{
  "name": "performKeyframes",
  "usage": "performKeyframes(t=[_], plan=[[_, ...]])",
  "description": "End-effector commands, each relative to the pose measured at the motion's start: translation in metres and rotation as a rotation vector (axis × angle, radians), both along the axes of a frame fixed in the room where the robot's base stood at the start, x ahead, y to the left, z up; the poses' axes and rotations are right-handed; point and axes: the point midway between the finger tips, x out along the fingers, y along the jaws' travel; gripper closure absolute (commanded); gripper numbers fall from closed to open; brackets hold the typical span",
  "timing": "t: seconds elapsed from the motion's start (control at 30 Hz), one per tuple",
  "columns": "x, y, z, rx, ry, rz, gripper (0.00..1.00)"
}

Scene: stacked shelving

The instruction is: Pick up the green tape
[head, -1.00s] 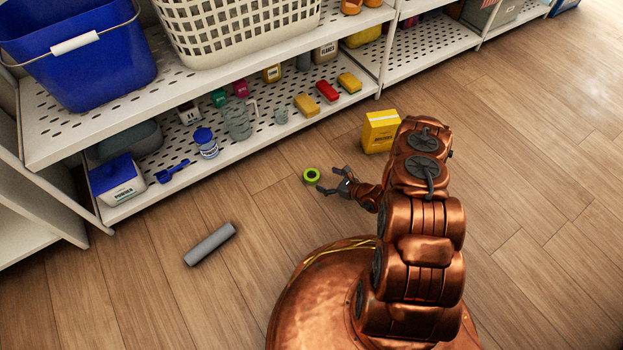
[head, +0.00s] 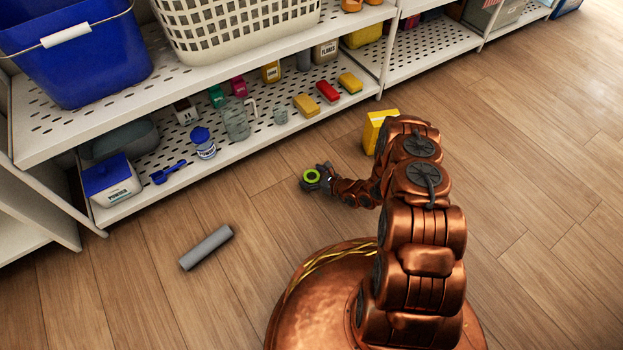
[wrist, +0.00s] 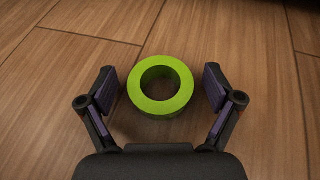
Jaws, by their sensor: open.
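The green tape (head: 312,176) is a bright green ring lying flat on the wooden floor in front of the shelving. In the wrist view the green tape (wrist: 142,99) sits between the two fingers, with a small gap to the finger on each side. My gripper (head: 315,181) is low at the floor, around the tape. In the wrist view my gripper (wrist: 160,88) is open and holds nothing. The whole ring shows in the wrist view.
A yellow box (head: 374,131) stands on the floor beside my arm. A grey cylinder (head: 207,247) lies on the floor at left. The perforated lower shelf (head: 240,143) holds several small items behind the tape. The floor around the tape is otherwise clear.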

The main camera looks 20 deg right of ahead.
Motion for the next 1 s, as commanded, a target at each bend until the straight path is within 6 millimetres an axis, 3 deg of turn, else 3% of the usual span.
performKeyframes(t=[0.13, 0.7, 1.0], plan=[[-0.0002, -0.0001, 0.0003, 0.000, 0.000, 0.000, 0.11], [-0.0003, -0.0001, 0.0002, 0.000, 0.001, 0.001, 0.69], [-0.0003, 0.0000, 0.0044, -0.001, 0.000, 0.001, 0.69]])
